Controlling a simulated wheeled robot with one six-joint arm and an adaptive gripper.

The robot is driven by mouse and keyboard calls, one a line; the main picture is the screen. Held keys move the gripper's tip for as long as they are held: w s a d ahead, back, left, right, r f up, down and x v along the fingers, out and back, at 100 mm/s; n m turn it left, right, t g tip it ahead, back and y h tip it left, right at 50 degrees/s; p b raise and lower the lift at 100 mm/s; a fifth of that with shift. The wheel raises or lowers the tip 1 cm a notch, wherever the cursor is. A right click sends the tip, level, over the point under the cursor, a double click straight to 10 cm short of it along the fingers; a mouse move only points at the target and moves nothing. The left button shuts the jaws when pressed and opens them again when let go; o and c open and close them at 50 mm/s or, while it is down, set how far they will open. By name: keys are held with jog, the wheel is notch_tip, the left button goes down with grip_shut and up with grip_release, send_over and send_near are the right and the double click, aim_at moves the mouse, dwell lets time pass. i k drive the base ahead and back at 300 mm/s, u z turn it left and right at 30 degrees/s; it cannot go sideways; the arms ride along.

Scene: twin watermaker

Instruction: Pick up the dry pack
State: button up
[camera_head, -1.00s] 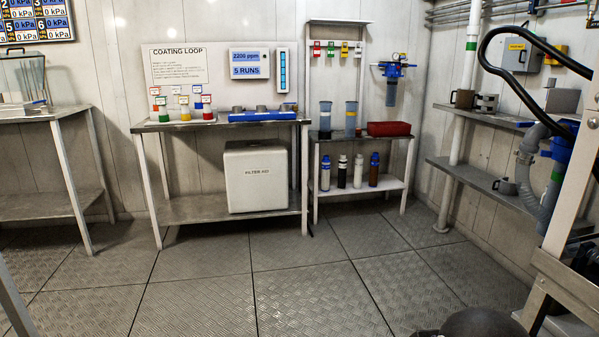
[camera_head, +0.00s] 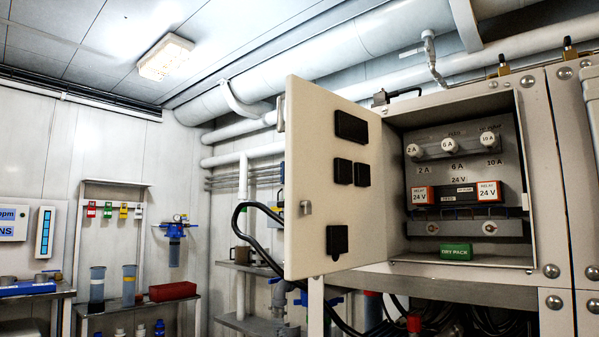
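The dry pack (camera_head: 455,252) is a small green block with a white "DRY PACK" label. It lies on the floor of an open electrical cabinet (camera_head: 460,113) at the right, near the front edge. The cabinet's door (camera_head: 333,215) is swung open to the left. Above the pack are two 24 V relays (camera_head: 423,196) with orange and white faces, and a row of fuse holders marked 2 A, 6 A and 10 A (camera_head: 450,146). My gripper is not in view.
The open door stands out on the left side of the cabinet opening. A black hose (camera_head: 240,222) curves behind the door. Cables and a red-capped part (camera_head: 414,323) are below the cabinet. A bench with a red tray (camera_head: 173,291) and clear cylinders (camera_head: 97,283) is at the far left.

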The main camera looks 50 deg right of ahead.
aim_at(459, 252)
jog(key=u, duration=0.25)
jog(key=i, duration=0.9)
jog(key=z, duration=2.15)
jog(key=k, duration=0.85)
jog(key=z, duration=1.15)
jog(key=i, duration=0.5)
jog(key=z, duration=0.05)
